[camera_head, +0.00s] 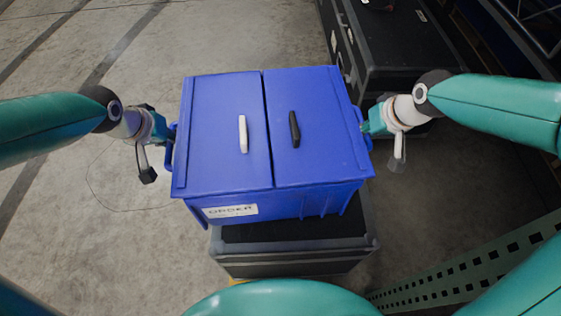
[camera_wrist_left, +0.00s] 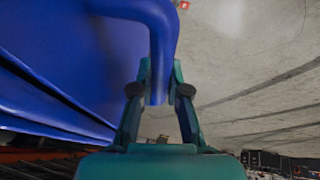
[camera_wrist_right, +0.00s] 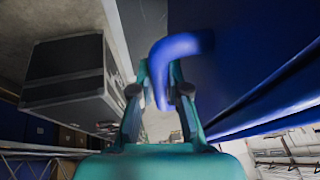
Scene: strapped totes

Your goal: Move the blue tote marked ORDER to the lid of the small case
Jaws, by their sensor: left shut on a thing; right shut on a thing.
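The blue tote (camera_head: 225,110) has a two-part lid with a white handle and a black handle, and a white label reading ORDER on its near side. It appears level, over a small dark case (camera_head: 290,258) with a grey edge. Part of the case's black lid shows below the tote; I cannot tell whether the two touch. My left gripper (camera_head: 170,135) is shut on the tote's left side handle (camera_wrist_left: 158,60). My right gripper (camera_head: 366,127) is shut on the tote's right side handle (camera_wrist_right: 175,48).
A larger black case (camera_head: 405,45) stands at the back right, behind my right arm; it also shows in the right wrist view (camera_wrist_right: 65,70). A green perforated beam (camera_head: 470,270) runs along the lower right. The concrete floor at the left is clear.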

